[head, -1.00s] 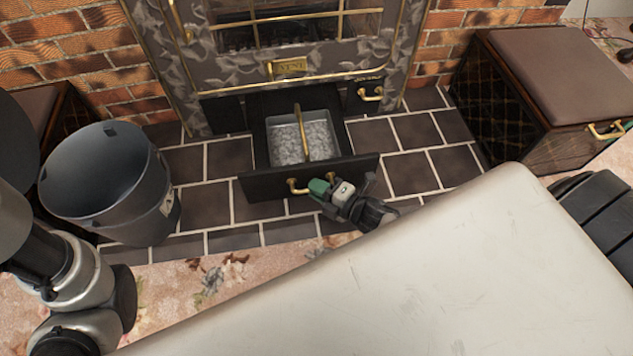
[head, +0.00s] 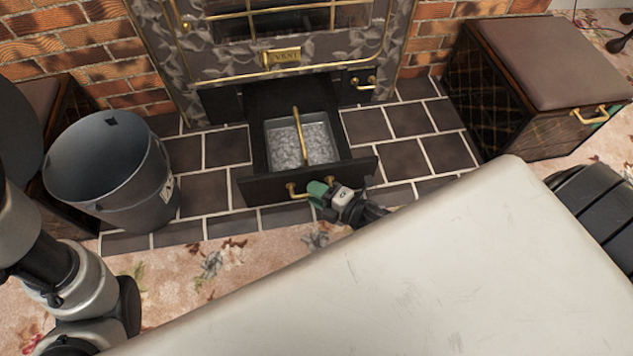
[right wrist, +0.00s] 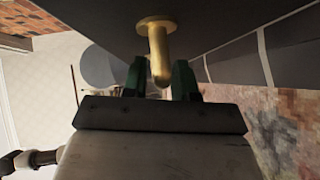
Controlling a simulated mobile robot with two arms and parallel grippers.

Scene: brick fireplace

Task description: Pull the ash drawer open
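The black ash drawer (head: 257,190) stands pulled out from under the stove (head: 225,70), over the dark hearth tiles. In it sits a grey metal pan (head: 336,146) with grey ash and an upright brass carry handle (head: 301,140). My right gripper (head: 318,190) is at the drawer front, with its green fingers on the brass drawer handle (head: 291,189).
A grey metal bucket (head: 105,170) stands left of the drawer. A box seat with a brown cushion (head: 555,60) stands at the right. Another dark box is partly hidden behind the bucket. A floral carpet (head: 200,285) lies before the tiled hearth (head: 410,120).

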